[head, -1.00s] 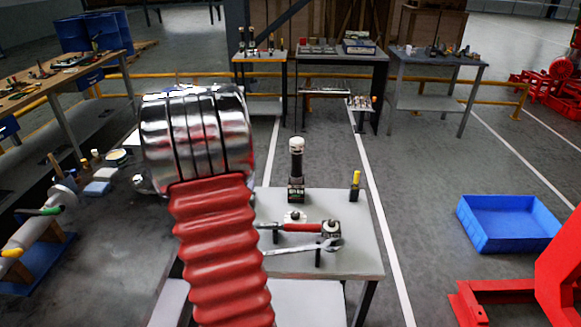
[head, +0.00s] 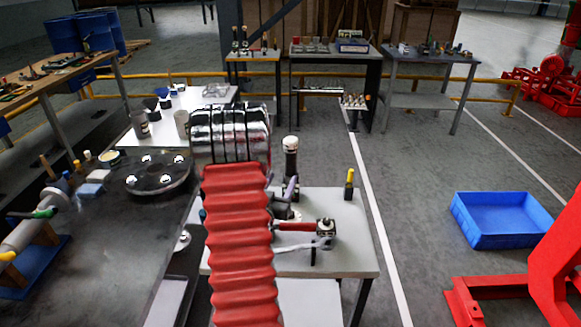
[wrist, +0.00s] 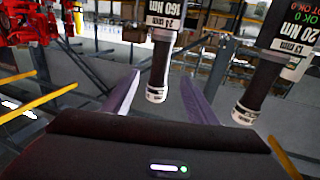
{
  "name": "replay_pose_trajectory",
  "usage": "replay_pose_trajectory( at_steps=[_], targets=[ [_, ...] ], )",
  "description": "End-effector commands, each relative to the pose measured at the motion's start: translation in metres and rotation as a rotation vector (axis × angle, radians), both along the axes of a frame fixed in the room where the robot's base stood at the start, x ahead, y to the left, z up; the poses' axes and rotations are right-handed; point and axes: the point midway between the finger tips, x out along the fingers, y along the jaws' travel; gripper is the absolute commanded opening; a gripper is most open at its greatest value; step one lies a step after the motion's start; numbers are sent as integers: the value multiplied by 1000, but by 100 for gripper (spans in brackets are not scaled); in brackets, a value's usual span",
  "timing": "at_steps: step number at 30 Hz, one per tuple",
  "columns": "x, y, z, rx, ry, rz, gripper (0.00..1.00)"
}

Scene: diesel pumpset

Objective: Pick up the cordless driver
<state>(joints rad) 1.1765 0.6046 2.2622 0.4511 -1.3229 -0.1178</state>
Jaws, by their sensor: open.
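A black upright tool with a white top, which looks like the cordless driver (head: 291,158), stands on the small light table (head: 352,262) in the head view. In the wrist view two black labelled tools reach down from the top edge. The one marked 160 Nm (wrist: 162,50) lies between my fingers in the picture, and the other, marked 20 Nm (wrist: 275,65), is to the right. I cannot tell which matches the head view. My gripper (wrist: 160,77) is open, with one finger on either side of the 160 Nm tool, no contact visible. My red arm sleeve hides part of the table.
A red-handled tool (head: 295,227) and a wrench (head: 305,245) lie on the small table. A yellow-topped tool (head: 349,185) stands at its right. A blue bin (head: 500,220) is on the floor at right. A dark bench (head: 110,245) stands left.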

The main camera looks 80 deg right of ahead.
Motion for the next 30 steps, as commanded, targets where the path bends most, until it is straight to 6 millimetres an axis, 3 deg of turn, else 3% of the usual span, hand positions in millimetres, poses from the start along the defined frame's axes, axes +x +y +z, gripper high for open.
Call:
replay_pose_trajectory(
  at_steps=[12, 26, 30],
  targets=[
    [-3, -61, 0, -1, 0, 0, 53],
    [-2, -69, 1, 0, 1, 2, 53],
    [-3, -79, 1, 0, 0, 1, 53]
  ],
)
